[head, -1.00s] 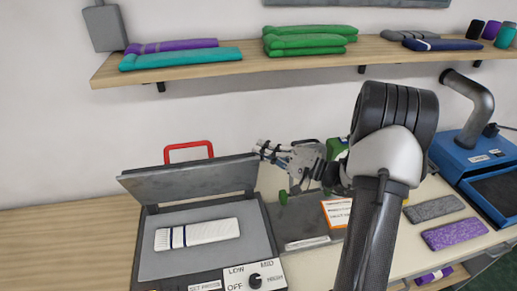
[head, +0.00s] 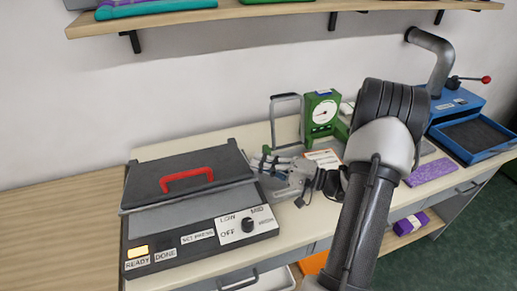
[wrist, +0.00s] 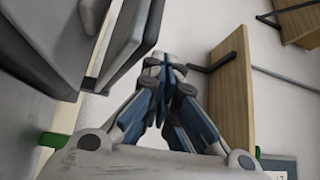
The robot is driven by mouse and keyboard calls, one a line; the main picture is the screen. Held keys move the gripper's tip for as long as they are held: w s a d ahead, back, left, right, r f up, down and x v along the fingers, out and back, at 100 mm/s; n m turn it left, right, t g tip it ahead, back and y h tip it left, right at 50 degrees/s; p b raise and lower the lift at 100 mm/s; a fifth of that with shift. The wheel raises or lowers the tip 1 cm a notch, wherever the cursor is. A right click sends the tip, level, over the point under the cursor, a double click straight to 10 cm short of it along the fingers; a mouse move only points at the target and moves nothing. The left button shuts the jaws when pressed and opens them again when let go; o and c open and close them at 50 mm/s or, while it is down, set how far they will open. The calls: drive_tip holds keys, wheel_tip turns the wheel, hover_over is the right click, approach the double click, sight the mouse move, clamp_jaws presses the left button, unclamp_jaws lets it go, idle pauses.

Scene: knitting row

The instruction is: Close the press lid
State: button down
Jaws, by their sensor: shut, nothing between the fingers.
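The press (head: 205,240) stands at the left of the bench, with its grey lid (head: 150,180) lowered over the bed and the red handle (head: 187,179) on top. A lighter grey band shows below the lid's front edge; I cannot tell whether the lid lies fully flat. The white knitted piece is hidden. My gripper (head: 260,161) is shut and empty, with its fingertips by the lid's right side; I cannot tell if they touch it. In the wrist view, the closed fingers (wrist: 164,72) are beside grey slabs that look like the press (wrist: 75,28).
The panel has a dial (head: 248,225) and a lit READY lamp (head: 138,251). A green gauge device (head: 321,112) and a grey handle frame (head: 287,100) stand behind my gripper. A blue machine (head: 455,110) is at the right. A wall shelf (head: 180,22) hangs above.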

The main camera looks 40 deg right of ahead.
drive_tip(key=shift+s+a+f+n+t+y, duration=0.2)
drive_tip(key=shift+f+n, duration=0.25)
drive_tip(key=shift+f, duration=0.7)
drive_tip(key=shift+s+a+f+n+t+y, duration=0.15)
drive_tip(key=shift+s+f+n+y, duration=0.3)
drive_tip(key=shift+f, duration=0.75)
drive_tip(key=shift+s+f+n+t+y, duration=0.15)
drive_tip(key=shift+f+n, duration=0.35)
drive_tip(key=shift+f, duration=0.65)
drive_tip(key=r+v, duration=0.1)
drive_tip(key=v, duration=0.4)
drive_tip(key=r+v, duration=0.1)
drive_tip(key=v, duration=0.5)
drive_tip(key=r+v, duration=0.1)
drive_tip(key=v, duration=0.4)
drive_tip(key=shift+s+d+r, duration=0.1)
drive_tip(key=shift+s+d, duration=0.35)
drive_tip(key=shift+d, duration=0.15)
